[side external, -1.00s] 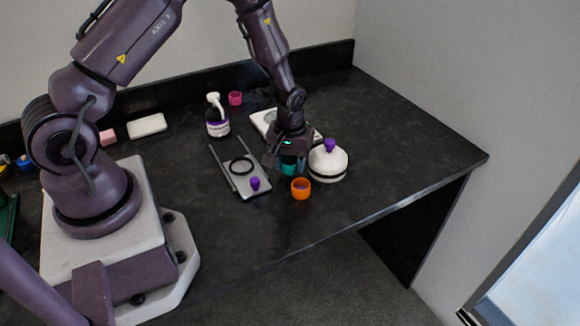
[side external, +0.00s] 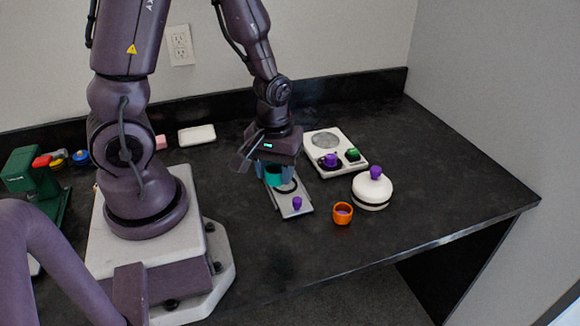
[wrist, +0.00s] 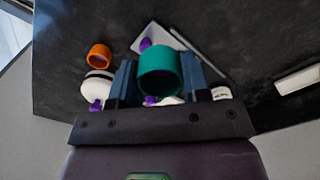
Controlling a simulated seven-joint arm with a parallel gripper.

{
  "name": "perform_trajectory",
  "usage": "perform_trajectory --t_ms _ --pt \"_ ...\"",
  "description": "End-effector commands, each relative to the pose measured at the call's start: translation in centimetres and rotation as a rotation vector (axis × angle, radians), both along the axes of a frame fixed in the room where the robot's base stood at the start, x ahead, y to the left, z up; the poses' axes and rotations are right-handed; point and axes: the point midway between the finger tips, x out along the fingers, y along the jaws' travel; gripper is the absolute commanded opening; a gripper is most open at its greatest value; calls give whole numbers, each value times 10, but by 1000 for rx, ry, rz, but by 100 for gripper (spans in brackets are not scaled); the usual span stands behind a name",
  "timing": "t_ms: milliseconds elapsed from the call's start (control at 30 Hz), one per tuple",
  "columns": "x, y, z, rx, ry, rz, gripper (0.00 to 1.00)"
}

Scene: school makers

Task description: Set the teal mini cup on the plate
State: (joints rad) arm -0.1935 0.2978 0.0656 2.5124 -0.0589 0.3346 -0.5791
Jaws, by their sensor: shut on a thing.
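The teal mini cup (side external: 274,178) is held between the fingers of my gripper (side external: 272,172). In the wrist view the cup (wrist: 159,82) sits between both blue-grey fingers, its round opening visible. In the side view it appears over the back part of a grey rectangular slab (side external: 289,206) with a dark ring (side external: 288,187) and a purple knob (side external: 297,203). Whether it touches the slab cannot be told. Behind and right of my gripper is a white device (side external: 350,167) with a round grey plate (side external: 325,139), a purple knob (side external: 331,160) and a green knob (side external: 352,154).
A white lidded pot (side external: 372,194) and an orange cup (side external: 342,213) stand right of the slab. A white block (side external: 197,135) lies at the back wall. A green machine (side external: 38,180) stands far left. The right side of the table is clear.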

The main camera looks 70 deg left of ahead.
Motion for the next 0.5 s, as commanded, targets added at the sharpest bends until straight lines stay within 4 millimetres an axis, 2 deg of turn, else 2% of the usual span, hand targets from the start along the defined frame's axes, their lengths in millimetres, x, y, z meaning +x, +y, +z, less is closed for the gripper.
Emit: perform_trajectory --t_ms 167,500 --pt "30 31 -16 1 -1 76 20" --pt "119 124 -46 1 -2 237 20"
